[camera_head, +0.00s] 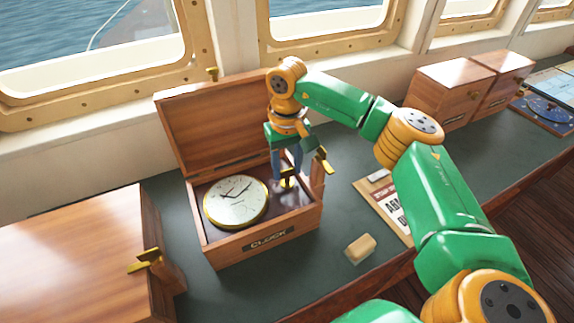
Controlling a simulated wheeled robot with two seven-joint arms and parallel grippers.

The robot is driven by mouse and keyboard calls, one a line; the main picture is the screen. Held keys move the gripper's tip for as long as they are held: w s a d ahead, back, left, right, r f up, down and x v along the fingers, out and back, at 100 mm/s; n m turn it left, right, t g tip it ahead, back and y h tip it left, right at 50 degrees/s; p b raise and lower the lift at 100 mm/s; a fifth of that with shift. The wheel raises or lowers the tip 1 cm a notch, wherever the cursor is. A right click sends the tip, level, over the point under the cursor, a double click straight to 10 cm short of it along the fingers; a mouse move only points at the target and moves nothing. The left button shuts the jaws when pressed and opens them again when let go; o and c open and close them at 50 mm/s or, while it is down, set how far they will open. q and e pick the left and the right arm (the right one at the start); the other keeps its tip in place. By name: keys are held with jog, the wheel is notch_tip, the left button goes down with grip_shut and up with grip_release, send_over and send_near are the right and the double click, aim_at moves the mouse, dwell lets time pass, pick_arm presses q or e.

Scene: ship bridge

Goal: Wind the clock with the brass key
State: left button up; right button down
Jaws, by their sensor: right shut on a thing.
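The clock (236,202) lies face up with a brass rim and white dial, in the left part of an open wooden box (222,253) labelled "CLOCK". The box lid (215,125) stands raised at the back. My right gripper (287,180) points down into the right part of the box, beside the clock. It is shut on a small brass piece that appears to be the brass key (286,184). The fingers hide part of it, and I cannot tell whether it touches the box floor. My left gripper is not in view.
A beige block (360,248) lies on the counter right of the box, near a printed sheet (385,205). A closed wooden case (75,255) stands at the left. Wooden boxes (447,88) stand at the back right. The counter front right of the clock box is mostly clear.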

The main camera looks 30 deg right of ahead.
aim_at(287, 170)
jog(key=shift+c, duration=1.8)
grip_release()
jog(key=shift+r, duration=0.25)
notch_tip(287, 170, up, 7)
jog(key=shift+f+b, duration=0.15)
jog(key=shift+b, duration=0.6)
